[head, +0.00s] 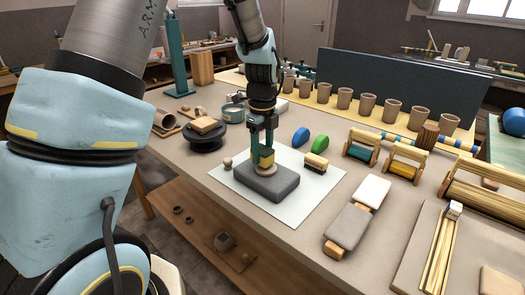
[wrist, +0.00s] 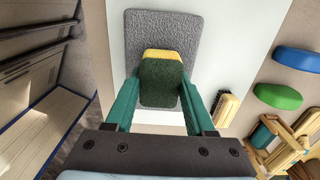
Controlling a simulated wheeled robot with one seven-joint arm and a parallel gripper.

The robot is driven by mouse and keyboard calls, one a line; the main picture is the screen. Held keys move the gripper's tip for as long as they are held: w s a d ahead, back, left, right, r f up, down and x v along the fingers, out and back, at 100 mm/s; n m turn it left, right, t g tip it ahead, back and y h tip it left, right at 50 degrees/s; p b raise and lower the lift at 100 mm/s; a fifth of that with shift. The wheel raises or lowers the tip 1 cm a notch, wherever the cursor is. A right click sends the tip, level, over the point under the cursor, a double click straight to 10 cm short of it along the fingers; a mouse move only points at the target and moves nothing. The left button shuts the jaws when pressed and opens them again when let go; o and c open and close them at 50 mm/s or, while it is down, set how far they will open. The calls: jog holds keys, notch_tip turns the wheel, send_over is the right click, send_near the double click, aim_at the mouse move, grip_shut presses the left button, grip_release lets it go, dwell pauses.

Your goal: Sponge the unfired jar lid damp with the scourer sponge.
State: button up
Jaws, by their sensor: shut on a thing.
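My gripper (head: 264,147) is shut on the scourer sponge (head: 266,157), which has a yellow layer and a dark green layer. In the wrist view the sponge (wrist: 162,82) sits between the two teal fingers. A tan round piece (head: 265,169), which looks like the jar lid, lies under the sponge on a dark grey block (head: 268,186). The sponge appears to be on or just above it; I cannot tell if they touch. In the wrist view the sponge hides the lid, and the grey block (wrist: 165,30) shows beyond.
The block rests on a white sheet (head: 294,213). A brush (head: 316,162), a blue piece (head: 301,137) and a green piece (head: 319,143) lie to the right. A small ball (head: 228,162) is at left. Several cups (head: 345,98) line the back. The sheet's front is clear.

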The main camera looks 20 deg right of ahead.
aim_at(270, 153)
jog(key=shift+f, duration=0.55)
dwell(0.4)
jog(key=shift+s, duration=0.15)
jog(key=shift+s+d, duration=0.35)
jog(key=shift+s, duration=0.25)
jog(key=shift+s+d, duration=0.3)
jog(key=shift+s, duration=0.25)
jog(key=shift+w+a+r, duration=0.1)
jog(key=shift+w+a, duration=0.25)
jog(key=shift+w, duration=0.25)
jog(key=shift+w+a, duration=0.3)
jog(key=shift+w, duration=0.3)
jog(key=shift+s+d, duration=0.3)
jog(key=shift+s, duration=0.25)
jog(key=shift+s+d, duration=0.3)
jog(key=shift+s, duration=0.2)
